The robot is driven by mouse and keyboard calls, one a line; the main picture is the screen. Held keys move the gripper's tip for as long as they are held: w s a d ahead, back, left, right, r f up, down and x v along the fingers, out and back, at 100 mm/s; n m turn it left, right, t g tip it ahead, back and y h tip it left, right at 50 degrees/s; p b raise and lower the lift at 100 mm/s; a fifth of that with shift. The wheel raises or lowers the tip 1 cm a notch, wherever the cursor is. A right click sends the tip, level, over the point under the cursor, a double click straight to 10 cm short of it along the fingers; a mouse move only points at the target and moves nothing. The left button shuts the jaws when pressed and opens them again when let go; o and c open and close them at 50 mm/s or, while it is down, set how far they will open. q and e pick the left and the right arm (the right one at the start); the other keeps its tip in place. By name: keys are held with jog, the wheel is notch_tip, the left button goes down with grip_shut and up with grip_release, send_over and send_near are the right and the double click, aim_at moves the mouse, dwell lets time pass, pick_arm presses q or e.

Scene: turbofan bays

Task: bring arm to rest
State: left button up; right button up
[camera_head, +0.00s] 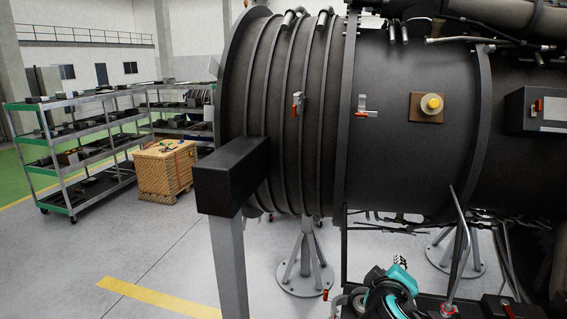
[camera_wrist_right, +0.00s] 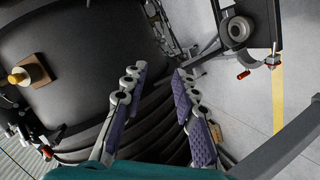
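My right arm shows in the head view as teal and black links at the bottom, right of the middle. Its gripper is in the wrist view (camera_wrist_right: 160,73), with two fingers with purple pads spread apart and nothing between them. The fingers point over the dark engine casing (camera_wrist_right: 75,40), which fills the left and middle of that view. I cannot tell how far they are from it. My left gripper is in neither view.
The big turbofan casing (camera_head: 410,130) carries a brown plate with a yellow knob (camera_head: 432,104) and red-handled latches (camera_head: 362,106). A dark block on a post (camera_head: 232,175) stands in front. Shelving (camera_head: 85,145) and a wooden crate (camera_head: 165,168) stand left. The floor at lower left is clear.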

pick_arm(q)
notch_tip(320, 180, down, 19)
jog(key=b, duration=1.6)
jog(key=shift+b, duration=0.3)
pick_arm(e)
jog(key=s+a+f+m+g+y, duration=0.1)
jog(key=s+f, duration=0.3)
jog(key=f, duration=0.9)
jog(key=s+a+f+m+g+y, duration=0.2)
jog(key=s+f, duration=0.3)
jog(key=f, duration=0.8)
jog(key=s+a+f+m+g+y, duration=0.2)
jog(key=s+f, duration=0.3)
jog(key=f, duration=0.9)
jog(key=shift+s+a+m+y, duration=0.2)
jog(key=shift+a+m+y, duration=0.4)
jog(key=shift+m, duration=0.3)
